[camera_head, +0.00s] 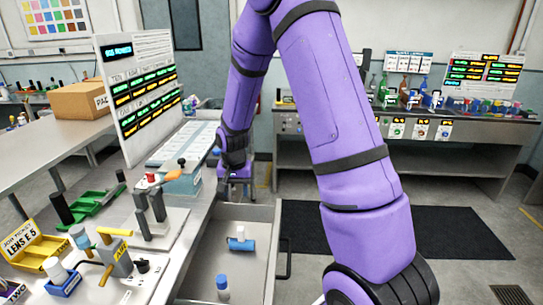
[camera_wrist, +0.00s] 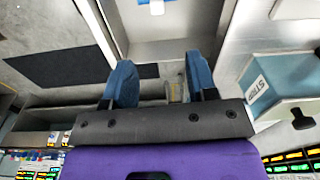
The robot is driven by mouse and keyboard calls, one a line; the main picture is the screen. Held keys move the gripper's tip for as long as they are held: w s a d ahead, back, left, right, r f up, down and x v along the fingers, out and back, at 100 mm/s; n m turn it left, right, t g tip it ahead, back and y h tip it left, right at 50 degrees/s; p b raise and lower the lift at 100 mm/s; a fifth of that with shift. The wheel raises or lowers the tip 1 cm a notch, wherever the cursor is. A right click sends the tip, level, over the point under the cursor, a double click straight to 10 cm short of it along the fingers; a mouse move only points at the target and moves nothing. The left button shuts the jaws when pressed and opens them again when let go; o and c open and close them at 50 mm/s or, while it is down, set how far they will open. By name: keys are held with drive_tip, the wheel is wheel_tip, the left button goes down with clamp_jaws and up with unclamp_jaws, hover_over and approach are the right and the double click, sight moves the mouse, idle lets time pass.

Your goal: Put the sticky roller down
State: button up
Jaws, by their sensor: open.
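The sticky roller, seemingly the blue cylinder with a white handle (camera_head: 241,242), lies in the open drawer (camera_head: 258,222) below the bench. Part of a blue and white thing, likely the same roller (camera_wrist: 155,6), shows at the top edge of the wrist view. My gripper (camera_head: 230,172) is beyond the roller, near the bench edge at the far end of the drawer, and is small and dark in the head view. In the wrist view my gripper (camera_wrist: 162,82) has its two blue fingers wide apart with nothing between them. It is clear of the roller.
A bottle with a blue cap (camera_head: 222,287) stands in the drawer's near part. A teal box (camera_head: 181,183) sits on the bench left of my gripper and also shows in the wrist view (camera_wrist: 272,85). A toggle clamp fixture (camera_head: 150,212) stands on the bench.

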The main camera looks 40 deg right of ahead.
drive_tip(key=s+a+r+n+t, duration=0.15)
drive_tip(key=s+r, duration=0.35)
drive_tip(key=r, duration=0.5)
drive_tip(key=s+a+r+n+t, duration=0.15)
drive_tip(key=s+r, duration=0.35)
drive_tip(key=r, duration=0.5)
drive_tip(key=s+a+r+n, duration=0.1)
drive_tip(key=s+r, duration=0.2)
drive_tip(key=s, duration=0.3)
drive_tip(key=s+a+r+n+t, duration=0.1)
drive_tip(key=s+r+n, duration=0.1)
drive_tip(key=s, duration=0.4)
drive_tip(key=s+a+r+n, duration=0.1)
drive_tip(key=s+r+n, duration=0.1)
drive_tip(key=s+r, duration=0.2)
drive_tip(key=s, duration=0.2)
drive_tip(key=shift+s+a+t, duration=0.3)
drive_tip(key=shift+s+a, duration=0.1)
drive_tip(key=shift+o, duration=0.4)
drive_tip(key=shift+w, duration=0.1)
